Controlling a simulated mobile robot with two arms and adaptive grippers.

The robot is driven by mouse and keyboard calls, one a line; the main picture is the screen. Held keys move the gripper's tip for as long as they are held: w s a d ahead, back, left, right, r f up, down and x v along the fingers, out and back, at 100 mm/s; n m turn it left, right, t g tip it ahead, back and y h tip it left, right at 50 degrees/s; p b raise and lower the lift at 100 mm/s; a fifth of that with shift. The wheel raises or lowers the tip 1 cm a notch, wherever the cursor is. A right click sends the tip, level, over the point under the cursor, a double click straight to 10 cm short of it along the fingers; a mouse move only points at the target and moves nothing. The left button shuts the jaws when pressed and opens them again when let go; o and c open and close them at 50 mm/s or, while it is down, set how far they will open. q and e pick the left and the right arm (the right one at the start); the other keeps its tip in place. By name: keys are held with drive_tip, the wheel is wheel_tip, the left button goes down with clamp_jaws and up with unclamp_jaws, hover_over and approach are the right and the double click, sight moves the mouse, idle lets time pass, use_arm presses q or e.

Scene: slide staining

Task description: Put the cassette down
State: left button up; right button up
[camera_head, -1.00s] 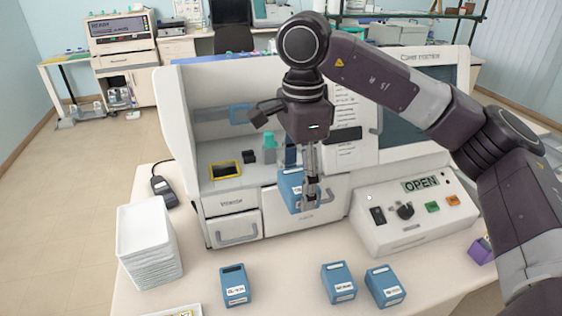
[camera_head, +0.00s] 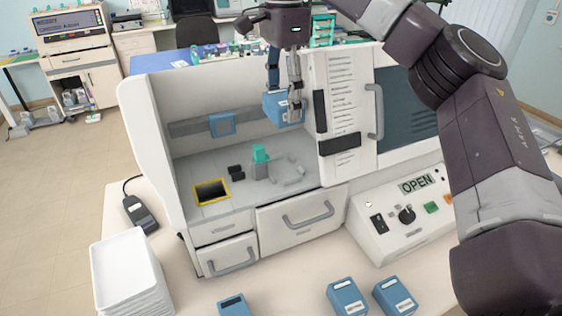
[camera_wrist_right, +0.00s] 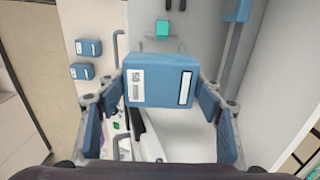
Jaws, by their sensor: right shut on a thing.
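My right gripper (camera_head: 294,108) is shut on a blue cassette (camera_head: 276,110), raised in front of the white machine's open bay, high and near its right side. My left gripper is not in view.
Several blue cassettes stand on the front bench, including one (camera_head: 347,297) and another (camera_head: 394,296). A stack of white trays (camera_head: 125,265) stands at left. The control panel (camera_head: 405,215) reads OPEN. The machine's side walls bound the bay.

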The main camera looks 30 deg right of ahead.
wheel_tip(320, 180, down, 9)
drive_tip(key=shift+w+r+b, duration=0.1)
drive_tip(key=shift+b, duration=0.25)
drive_tip(key=shift+f, duration=0.4)
wheel_tip(320, 180, down, 4)
drive_tip(key=shift+f+p, duration=0.2)
drive_tip(key=shift+p, duration=0.65)
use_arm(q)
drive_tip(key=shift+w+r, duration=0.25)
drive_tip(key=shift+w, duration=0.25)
use_arm(e)
drive_tip(key=shift+f, duration=0.2)
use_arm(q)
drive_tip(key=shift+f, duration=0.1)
use_arm(e)
drive_tip(key=shift+f, duration=0.1)
drive_tip(key=o, duration=1.3)
drive_tip(key=shift+o, duration=0.2)
